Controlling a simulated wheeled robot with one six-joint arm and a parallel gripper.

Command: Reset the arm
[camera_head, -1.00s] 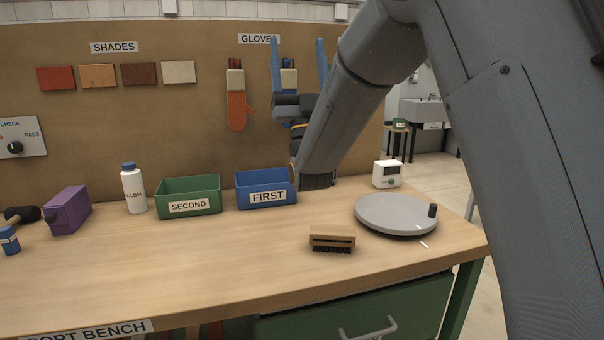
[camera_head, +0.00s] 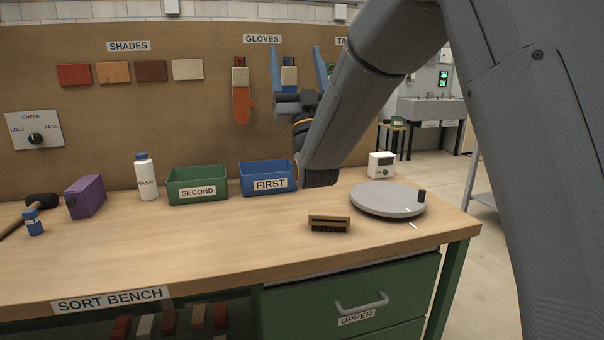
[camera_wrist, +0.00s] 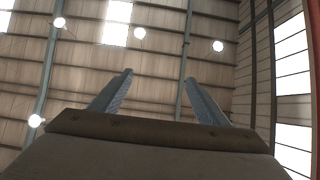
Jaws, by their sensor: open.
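My gripper (camera_head: 297,60) is raised in front of the pegboard, its two blue fingers pointing up and spread apart with nothing between them. In the wrist view my gripper (camera_wrist: 160,95) also shows open and empty, facing the ceiling. My grey forearm slants down from the upper right and partly covers the board behind it.
The sort bench (camera_head: 180,250) holds a green SECOND bin (camera_head: 197,192), a blue FIRST bin (camera_head: 269,185), a white bottle (camera_head: 147,180), a purple box (camera_head: 86,197), a brush (camera_head: 328,223), a grey turntable (camera_head: 385,202) and a white timer (camera_head: 381,165). An orange glove (camera_head: 242,105) hangs behind.

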